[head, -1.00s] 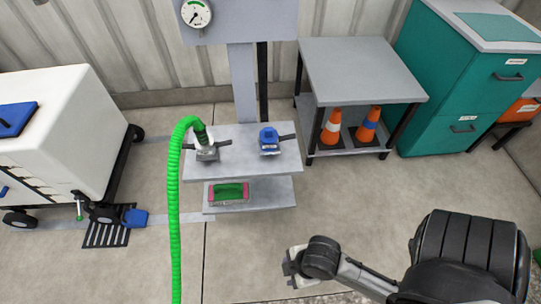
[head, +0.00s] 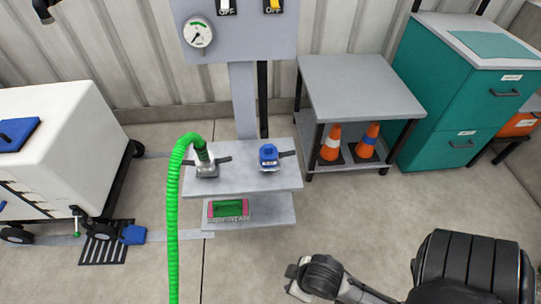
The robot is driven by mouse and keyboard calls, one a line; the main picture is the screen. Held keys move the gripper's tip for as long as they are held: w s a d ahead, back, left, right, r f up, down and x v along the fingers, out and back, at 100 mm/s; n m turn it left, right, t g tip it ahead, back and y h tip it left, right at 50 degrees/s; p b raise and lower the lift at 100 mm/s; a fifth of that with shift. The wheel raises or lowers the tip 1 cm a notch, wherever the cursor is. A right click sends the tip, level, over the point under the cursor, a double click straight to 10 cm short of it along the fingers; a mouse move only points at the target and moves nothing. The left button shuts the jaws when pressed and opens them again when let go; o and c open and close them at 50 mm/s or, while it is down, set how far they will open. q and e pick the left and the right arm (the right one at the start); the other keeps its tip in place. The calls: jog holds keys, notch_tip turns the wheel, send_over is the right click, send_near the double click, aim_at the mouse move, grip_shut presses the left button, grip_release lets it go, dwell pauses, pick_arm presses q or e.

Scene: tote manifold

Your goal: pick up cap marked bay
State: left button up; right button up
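A blue cap (head: 268,154) sits on a fitting on the right part of the grey upper shelf (head: 235,184). It has a small pale label whose lettering is too small to read, and a dark handle sticks out to its right. My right gripper (head: 297,279) is low in the picture, in front of the shelves and well apart from the cap. Its fingers are too small and too much hidden to tell whether they are open. My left gripper is not in view.
A green hose (head: 173,215) rises to a second fitting (head: 207,168) left of the cap. A green and pink box (head: 229,209) rests on the lower shelf. A white cart (head: 70,150) stands left, a grey table (head: 360,88) right. Floor before the shelves is mostly clear.

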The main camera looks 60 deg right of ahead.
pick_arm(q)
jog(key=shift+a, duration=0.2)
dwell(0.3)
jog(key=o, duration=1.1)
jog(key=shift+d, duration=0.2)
